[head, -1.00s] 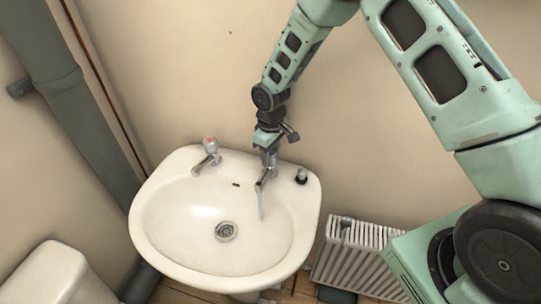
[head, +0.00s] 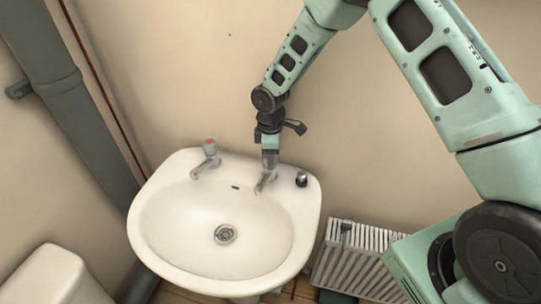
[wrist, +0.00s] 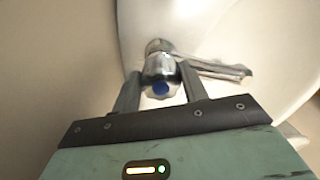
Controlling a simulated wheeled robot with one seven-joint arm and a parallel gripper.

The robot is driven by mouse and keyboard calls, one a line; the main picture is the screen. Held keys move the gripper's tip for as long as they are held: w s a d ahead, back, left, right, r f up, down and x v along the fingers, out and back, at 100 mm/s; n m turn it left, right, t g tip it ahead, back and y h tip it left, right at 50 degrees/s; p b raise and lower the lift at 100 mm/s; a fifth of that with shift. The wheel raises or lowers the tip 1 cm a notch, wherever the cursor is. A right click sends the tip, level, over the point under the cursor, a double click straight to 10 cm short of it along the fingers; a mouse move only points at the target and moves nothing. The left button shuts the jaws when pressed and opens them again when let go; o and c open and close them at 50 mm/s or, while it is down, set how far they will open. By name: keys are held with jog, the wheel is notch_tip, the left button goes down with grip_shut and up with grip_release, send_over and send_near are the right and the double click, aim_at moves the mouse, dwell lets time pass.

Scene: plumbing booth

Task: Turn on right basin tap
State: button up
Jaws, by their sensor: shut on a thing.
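The right basin tap (head: 262,186) is chrome and stands at the back right of the white basin. My gripper (head: 269,164) comes down on it from above and is shut on its handle. In the wrist view the two fingers of my gripper (wrist: 161,74) lie on either side of the tap handle (wrist: 161,88), which has a blue centre mark. The tap spout (wrist: 222,69) points right in that view. No water stream shows below the spout in the head view. The fingers partly hide the handle in the head view.
The left tap (head: 209,148) has a red mark. The white basin (head: 143,225) has a drain (head: 225,234). A small dark-topped object (head: 301,179) sits on the rim, right of the tap. A radiator (head: 345,262) stands at the right, with the wall close behind.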

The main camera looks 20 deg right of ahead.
dwell(0.3)
jog(key=o, duration=1)
notch_tip(320, 180, up, 17)
jog(key=b, duration=0.3)
jog(key=shift+r, duration=0.2)
